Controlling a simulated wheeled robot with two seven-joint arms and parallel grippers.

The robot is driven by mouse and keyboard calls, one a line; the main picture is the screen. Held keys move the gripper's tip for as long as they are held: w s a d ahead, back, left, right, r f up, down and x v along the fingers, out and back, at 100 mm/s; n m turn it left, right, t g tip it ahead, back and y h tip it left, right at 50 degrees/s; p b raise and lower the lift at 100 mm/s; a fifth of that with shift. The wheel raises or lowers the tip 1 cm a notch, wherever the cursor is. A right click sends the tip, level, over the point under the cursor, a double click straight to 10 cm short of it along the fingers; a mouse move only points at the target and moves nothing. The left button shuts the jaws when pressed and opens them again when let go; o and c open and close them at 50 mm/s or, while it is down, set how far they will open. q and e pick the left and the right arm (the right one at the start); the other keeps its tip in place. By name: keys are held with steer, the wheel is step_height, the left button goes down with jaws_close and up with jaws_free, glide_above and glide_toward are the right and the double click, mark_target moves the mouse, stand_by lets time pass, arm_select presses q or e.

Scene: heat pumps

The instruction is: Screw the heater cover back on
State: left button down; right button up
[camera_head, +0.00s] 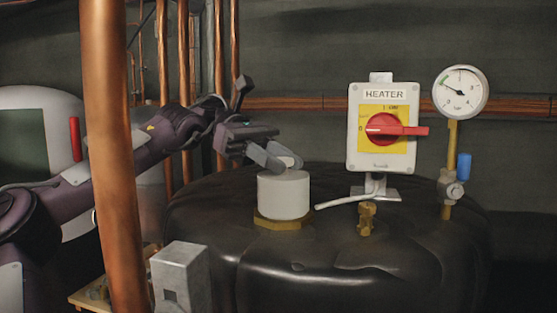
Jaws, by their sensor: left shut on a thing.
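The heater cover, a white cylindrical cap (284,195), stands upright over a brass hex fitting (283,222) on top of the black tank. My left gripper (283,161) comes in from the left and is at the top of the cap. Its fingers are shut on the cap's upper part, and the far finger is partly hidden. I cannot tell how far the cap is threaded onto the fitting. My right gripper is not in view.
The black tank (330,270) fills the lower middle. A heater switch box (383,155) with a red handle, a brass valve (367,218) and a pressure gauge (460,92) stand to the right. A thick copper pipe (112,150) crosses in front of my left arm.

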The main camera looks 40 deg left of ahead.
arm_select(q)
steer(key=shift+w+r+m+g, duration=0.1)
steer(key=shift+m+g, duration=1.3)
steer(key=shift+g, duration=0.2)
steer(key=c, duration=1)
jaws_free()
steer(key=shift+n+t, duration=0.3)
